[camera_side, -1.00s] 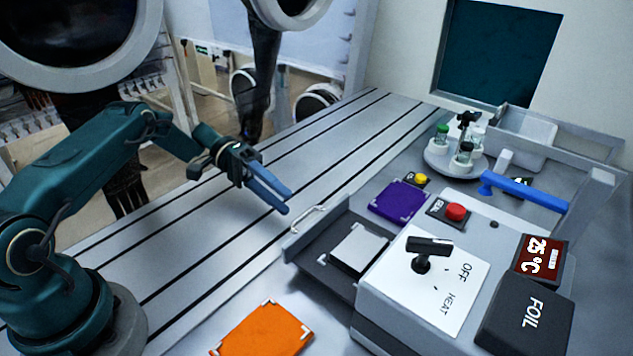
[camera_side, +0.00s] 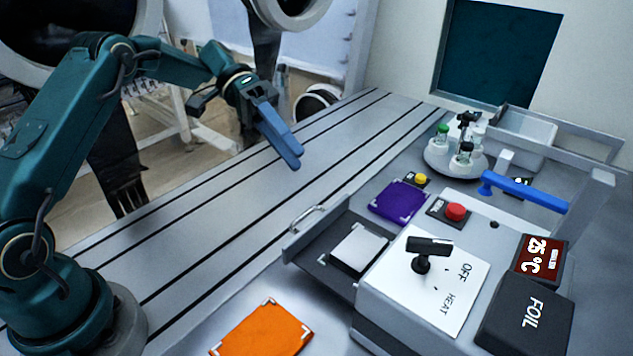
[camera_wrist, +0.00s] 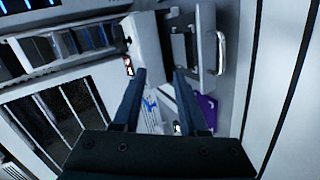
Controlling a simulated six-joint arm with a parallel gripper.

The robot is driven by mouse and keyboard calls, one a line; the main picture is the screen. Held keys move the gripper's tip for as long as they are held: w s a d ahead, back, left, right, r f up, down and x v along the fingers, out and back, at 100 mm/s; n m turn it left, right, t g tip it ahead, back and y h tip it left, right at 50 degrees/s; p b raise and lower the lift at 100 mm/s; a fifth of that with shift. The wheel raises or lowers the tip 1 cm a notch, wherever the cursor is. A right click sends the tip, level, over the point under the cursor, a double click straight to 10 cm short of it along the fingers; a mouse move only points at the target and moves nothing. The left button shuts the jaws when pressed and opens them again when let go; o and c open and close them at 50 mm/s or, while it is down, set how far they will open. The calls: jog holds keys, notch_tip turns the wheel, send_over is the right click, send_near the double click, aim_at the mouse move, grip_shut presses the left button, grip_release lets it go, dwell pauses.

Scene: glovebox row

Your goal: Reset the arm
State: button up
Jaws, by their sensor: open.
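My arm is raised over the slotted metal bench (camera_side: 215,220) in the side view. My gripper (camera_side: 292,158) has blue fingers that point down and to the right, with nothing between them. In the wrist view my gripper (camera_wrist: 160,85) shows two dark fingers set apart, open and empty. The gripper is clear of the drawer, the pads and the heater box.
An open drawer (camera_side: 315,262) with a pale block (camera_side: 359,247) juts from the heater box (camera_side: 400,310). An orange pad (camera_side: 262,330), purple pad (camera_side: 398,202), red button (camera_side: 455,212), vial carousel (camera_side: 440,165) and blue lever (camera_side: 525,193) stand nearby. The slotted bench is clear.

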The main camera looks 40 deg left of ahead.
jog(key=s+d+r+t+y, duration=0.1)
jog(key=s+d+r+y, duration=0.1)
jog(key=s+r+y, duration=0.3)
jog(key=s+d+r+t+y, duration=0.1)
jog(key=s+d+r+y, duration=0.15)
jog(key=s, duration=0.35)
jog(key=s+a+f+n+t+y, duration=0.3)
jog(key=s+a+f+t+y, duration=0.2)
jog(key=s+a+f, duration=0.1)
jog(key=shift+s+n, duration=0.4)
jog(key=shift+s, duration=0.35)
